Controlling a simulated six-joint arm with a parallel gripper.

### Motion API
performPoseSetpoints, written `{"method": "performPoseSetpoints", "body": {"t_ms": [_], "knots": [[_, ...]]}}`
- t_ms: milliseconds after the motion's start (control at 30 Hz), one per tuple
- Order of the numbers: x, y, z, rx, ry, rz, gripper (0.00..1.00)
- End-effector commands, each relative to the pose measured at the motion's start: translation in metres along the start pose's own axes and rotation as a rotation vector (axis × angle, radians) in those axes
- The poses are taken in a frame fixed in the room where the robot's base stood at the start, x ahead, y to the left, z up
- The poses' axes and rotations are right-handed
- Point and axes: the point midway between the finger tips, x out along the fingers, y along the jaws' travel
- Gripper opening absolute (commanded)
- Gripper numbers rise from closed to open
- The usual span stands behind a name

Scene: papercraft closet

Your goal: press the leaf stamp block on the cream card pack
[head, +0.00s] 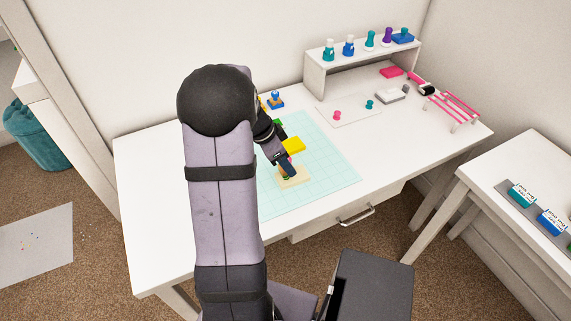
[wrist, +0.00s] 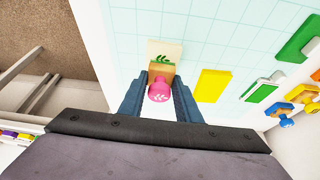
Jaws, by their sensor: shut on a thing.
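The leaf stamp block (wrist: 161,72) has a wooden body and a pink knob with a pale leaf on it. My gripper (wrist: 160,96) is shut on it, one finger on each side. The cream card pack (wrist: 171,46) lies on the mat just beyond and under the block. A green leaf mark shows at the card's near part, beside the block's edge. In the head view my gripper (head: 288,168) is directly over the cream card pack (head: 301,181). The stamp is mostly hidden there, and I cannot tell whether its underside touches the card.
A yellow block (wrist: 212,85) lies right of the stamp on the pale grid mat (head: 335,180). Green pads and blue-and-orange stamps stand farther right in the wrist view. A white shelf (head: 316,78) with several bottles is at the back. The mat's front right is clear.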

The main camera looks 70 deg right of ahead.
Motion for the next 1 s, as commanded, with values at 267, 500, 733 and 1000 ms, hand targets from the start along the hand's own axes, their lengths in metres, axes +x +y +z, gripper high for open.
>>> {"method": "performPoseSetpoints", "body": {"t_ms": [267, 500, 733, 1000], "knots": [[-0.013, 0.0, -0.006, 0.0, 0.001, -0.002, 0.0], [-0.023, 0.0, -0.01, 0.001, 0.001, -0.001, 0.0], [-0.028, 0.0, -0.012, 0.001, 0.0, -0.001, 0.0], [-0.028, 0.0, -0.012, 0.0, 0.0, -0.001, 0.0]]}}
